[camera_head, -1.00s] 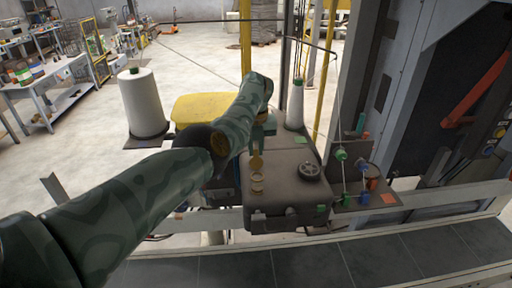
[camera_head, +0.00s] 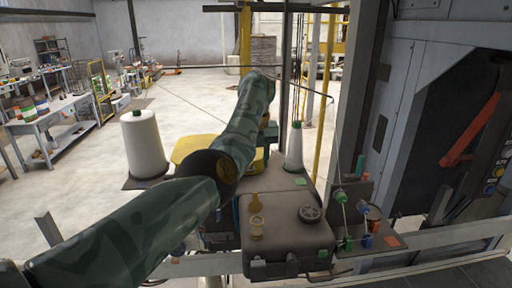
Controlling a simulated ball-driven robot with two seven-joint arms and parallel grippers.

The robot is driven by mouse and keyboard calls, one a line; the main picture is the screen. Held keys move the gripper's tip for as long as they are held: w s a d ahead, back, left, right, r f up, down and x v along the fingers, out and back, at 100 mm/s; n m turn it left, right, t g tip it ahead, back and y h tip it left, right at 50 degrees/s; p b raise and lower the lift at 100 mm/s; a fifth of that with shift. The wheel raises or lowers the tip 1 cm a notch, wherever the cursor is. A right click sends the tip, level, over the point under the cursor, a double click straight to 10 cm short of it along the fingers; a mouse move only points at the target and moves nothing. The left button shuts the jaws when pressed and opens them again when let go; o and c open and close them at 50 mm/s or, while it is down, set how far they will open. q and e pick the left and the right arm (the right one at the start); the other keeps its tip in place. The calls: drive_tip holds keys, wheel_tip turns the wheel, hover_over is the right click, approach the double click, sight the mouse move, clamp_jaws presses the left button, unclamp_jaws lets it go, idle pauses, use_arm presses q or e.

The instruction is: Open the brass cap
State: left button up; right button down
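A brass cap (camera_head: 254,205) shows on the dark machine housing (camera_head: 290,232), as a rounded brass flap standing up behind a short pale brass neck (camera_head: 257,226). The flap looks swung up off the neck, whose mouth is visible. My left arm reaches in from the lower left and bends over behind the housing. My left gripper (camera_head: 270,131), a teal shape, is beyond and above the cap, apart from it. My forearm partly hides it, and its fingers are too small to read. My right gripper is out of view.
A black handwheel (camera_head: 310,213) sits right of the cap. A white thread cone (camera_head: 294,148) stands behind the housing, and a larger white spool (camera_head: 143,143) stands at left. Small green and blue fittings (camera_head: 340,197) and a tall grey machine frame are at right.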

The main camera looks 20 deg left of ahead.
use_arm(q)
wheel_tip(320, 180, up, 4)
drive_tip(key=shift+s+r, duration=0.1)
drive_tip(key=shift+r, duration=0.1)
drive_tip(key=shift+f, duration=0.1)
idle(0.3)
